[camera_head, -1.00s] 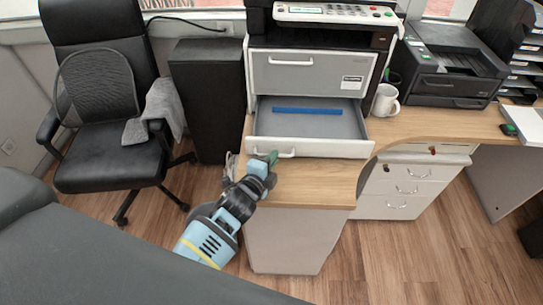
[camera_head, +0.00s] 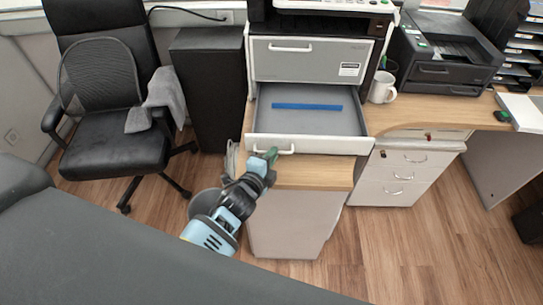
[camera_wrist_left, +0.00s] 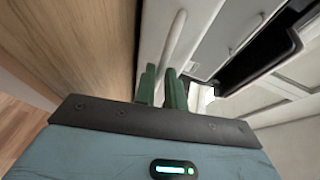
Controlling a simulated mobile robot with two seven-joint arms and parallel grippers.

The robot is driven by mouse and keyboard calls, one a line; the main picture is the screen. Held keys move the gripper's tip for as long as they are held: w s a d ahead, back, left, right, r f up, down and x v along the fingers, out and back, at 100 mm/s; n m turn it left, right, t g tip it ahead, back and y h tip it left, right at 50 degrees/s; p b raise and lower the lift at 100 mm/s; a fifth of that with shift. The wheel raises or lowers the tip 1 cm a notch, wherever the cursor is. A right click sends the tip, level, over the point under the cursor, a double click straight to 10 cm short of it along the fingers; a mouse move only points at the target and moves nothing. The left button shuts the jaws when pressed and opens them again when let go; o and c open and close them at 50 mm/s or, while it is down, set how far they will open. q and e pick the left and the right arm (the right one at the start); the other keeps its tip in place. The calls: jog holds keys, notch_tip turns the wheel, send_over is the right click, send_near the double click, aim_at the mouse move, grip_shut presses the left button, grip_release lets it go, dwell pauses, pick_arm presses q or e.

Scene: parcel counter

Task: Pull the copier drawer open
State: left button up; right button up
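The copier drawer (camera_head: 310,144) is the lower, light grey drawer of the copier, pulled out over the wooden counter. A blue strip (camera_head: 307,106) lies inside on its grey floor. Its pale bar handle (camera_head: 287,151) is at the left of the drawer front; it also shows in the left wrist view (camera_wrist_left: 174,35), running down between the green fingers. My left gripper (camera_head: 271,156) is at this handle, with its fingers nearly together and closed around the bar; the exact contact is partly hidden. It also shows in the left wrist view (camera_wrist_left: 161,72). My right gripper is out of view.
A closed upper drawer (camera_head: 310,62) sits above the open one. A white mug (camera_head: 383,88) stands just right of the copier. The wooden counter edge (camera_head: 310,174) lies below the drawer. A black chair (camera_head: 112,145) and a dark cabinet (camera_head: 208,90) stand to the left.

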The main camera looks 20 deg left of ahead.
pick_arm(q)
jog(key=o, duration=0.3)
jog(key=shift+o, duration=0.2)
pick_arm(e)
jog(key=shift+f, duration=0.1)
pick_arm(q)
jog(key=v, duration=0.7)
jog(key=shift+s, duration=0.4)
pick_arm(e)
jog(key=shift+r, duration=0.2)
